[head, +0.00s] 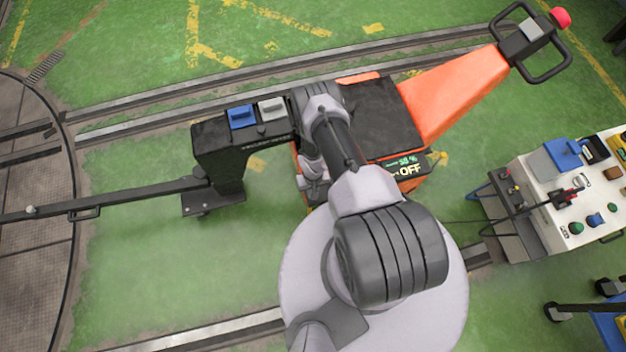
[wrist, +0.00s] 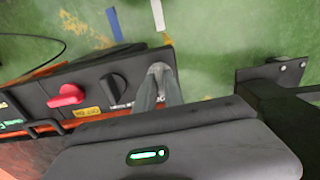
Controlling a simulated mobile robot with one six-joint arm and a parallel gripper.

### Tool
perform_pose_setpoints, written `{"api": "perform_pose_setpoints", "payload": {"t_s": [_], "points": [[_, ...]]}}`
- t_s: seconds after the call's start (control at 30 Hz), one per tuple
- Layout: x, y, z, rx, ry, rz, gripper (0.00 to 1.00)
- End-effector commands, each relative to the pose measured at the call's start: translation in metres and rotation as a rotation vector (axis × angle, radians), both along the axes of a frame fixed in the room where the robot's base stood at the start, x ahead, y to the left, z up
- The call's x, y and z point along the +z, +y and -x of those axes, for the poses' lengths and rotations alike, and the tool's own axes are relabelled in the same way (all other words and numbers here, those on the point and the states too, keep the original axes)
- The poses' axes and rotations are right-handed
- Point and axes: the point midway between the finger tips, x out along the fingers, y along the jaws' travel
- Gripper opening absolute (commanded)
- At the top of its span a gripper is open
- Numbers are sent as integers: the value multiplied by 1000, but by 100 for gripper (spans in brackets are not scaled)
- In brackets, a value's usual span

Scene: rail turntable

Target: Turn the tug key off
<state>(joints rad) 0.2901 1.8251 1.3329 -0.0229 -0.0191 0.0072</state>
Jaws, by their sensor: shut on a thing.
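The orange tug (head: 455,95) stands on the floor with its black top and tiller at the upper right. Its display (head: 408,168) reads OFF in the head view. In the wrist view its dark control panel (wrist: 92,118) carries a red knob (wrist: 67,96) and a black rotary knob (wrist: 114,88). My gripper (wrist: 159,72) is at the right end of this panel, beside the black knob, with its fingers closed together on the tug key. The fingers hide the key almost wholly, so its angle cannot be told. My arm covers this spot in the head view.
A black stand (head: 218,150) with a blue switch (head: 242,117) and a grey one (head: 272,108) is left of the tug. A long bar (head: 110,204) runs from it over the turntable (head: 30,260). A white control console (head: 570,200) stands at right. Green floor is clear at lower left.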

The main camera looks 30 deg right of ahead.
Motion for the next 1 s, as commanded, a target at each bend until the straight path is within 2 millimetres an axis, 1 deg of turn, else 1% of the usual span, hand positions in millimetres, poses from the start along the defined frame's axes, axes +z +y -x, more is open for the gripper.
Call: {"api": "perform_pose_setpoints", "payload": {"t_s": [0.13, 0.17, 0.23, 0.27, 0.53, 0.6, 0.67, 0.77, 0.9, 1.0], "points": [[-1, 1, 2, 2, 2, -1, 0], [-1, 0, 1, 2, 2, -1, 19], [-1, 0, 1, 1, 2, -1, 32], [-1, 0, 1, 1, 2, -1, 35], [0, 0, 0, 0, 1, 0, 35], [5, 0, 0, 0, 1, 0, 35], [15, 0, -1, 0, -1, 0, 35], [43, 0, -1, 1, -1, 0, 35], [91, 0, -1, 0, -2, 1, 35], [123, 0, 0, 0, -1, 0, 35]]}}
